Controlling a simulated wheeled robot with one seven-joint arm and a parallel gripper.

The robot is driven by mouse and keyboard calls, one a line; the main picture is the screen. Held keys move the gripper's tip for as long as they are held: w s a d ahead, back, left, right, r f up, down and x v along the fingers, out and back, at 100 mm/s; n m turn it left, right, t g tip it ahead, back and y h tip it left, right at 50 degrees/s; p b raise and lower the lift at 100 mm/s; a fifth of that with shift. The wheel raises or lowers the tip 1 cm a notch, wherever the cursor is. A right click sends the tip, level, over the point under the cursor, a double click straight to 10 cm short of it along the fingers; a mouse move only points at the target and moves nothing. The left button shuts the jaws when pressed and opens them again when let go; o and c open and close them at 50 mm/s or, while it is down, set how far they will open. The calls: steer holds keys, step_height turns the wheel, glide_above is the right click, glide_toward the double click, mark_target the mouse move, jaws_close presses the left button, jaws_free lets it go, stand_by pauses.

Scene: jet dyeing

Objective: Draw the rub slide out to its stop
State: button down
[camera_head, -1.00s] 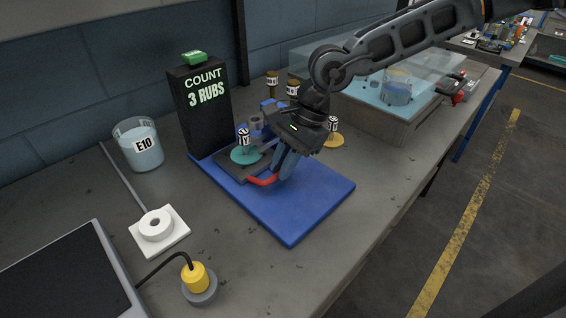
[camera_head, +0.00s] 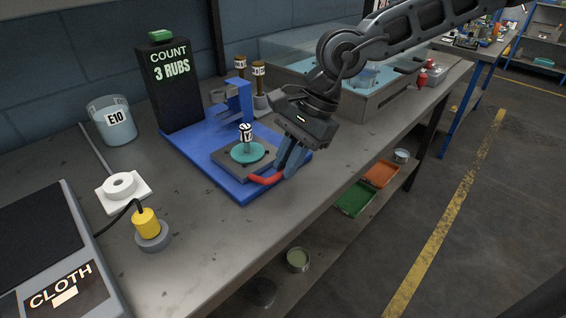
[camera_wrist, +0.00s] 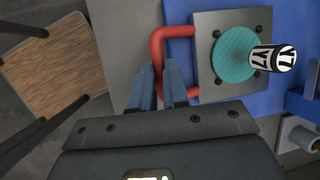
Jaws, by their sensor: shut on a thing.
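The rub slide (camera_head: 224,166) is a dark grey plate near the front end of the blue base (camera_head: 241,191). It carries a teal disc (camera_head: 262,154) with a black-and-white labelled peg (camera_head: 246,132) standing on it. The slide also shows in the wrist view (camera_wrist: 206,88). A red U-shaped handle (camera_head: 264,180) sticks out from its front edge, over the base's edge. My gripper (camera_head: 290,157) is shut on the handle's right part. In the wrist view its blue fingers (camera_wrist: 160,82) stand either side of the red bar (camera_wrist: 157,45).
A black counter (camera_head: 170,85) reading "3 RUBS" and a blue bracket (camera_head: 237,100) stand behind the slide. A beaker marked E10 (camera_head: 112,121), a white holder (camera_head: 123,188) and a yellow knob (camera_head: 146,222) are left. A clear-sided tank (camera_head: 375,105) is behind right. The bench front is clear.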

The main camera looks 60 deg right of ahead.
steer(key=shift+s+a, duration=0.1)
steer(key=shift+s, duration=0.1)
steer(key=c, duration=1.1)
jaws_free()
steer(key=v, duration=0.7)
steer(key=shift+s+r, duration=0.1)
steer(key=shift+r, duration=0.25)
